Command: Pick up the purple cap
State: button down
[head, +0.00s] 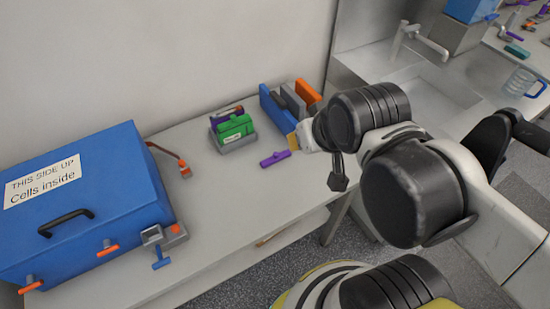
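The purple cap (275,158) lies on the white bench top, in front of the small grey holder and left of my arm's end. It is a small elongated piece with a bump in its middle. My gripper (338,181) points down, to the right of the cap and apart from it. Its dark fingers are small here and partly hidden by my wrist, so I cannot tell whether they are open or shut. I see nothing held in it.
A grey holder (236,144) with a green block (235,126) stands behind the cap. Blue, grey and orange upright pieces (293,98) stand behind my wrist. A large blue box (95,195) fills the left. The bench front edge is near; a sink (430,100) lies back right.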

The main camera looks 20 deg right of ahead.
aim_at(276, 157)
jog(key=i+l+u, duration=0.1)
jog(key=l+u, duration=0.15)
jog(key=u, duration=0.2)
jog(key=l+u, duration=0.3)
jog(key=u, duration=0.15)
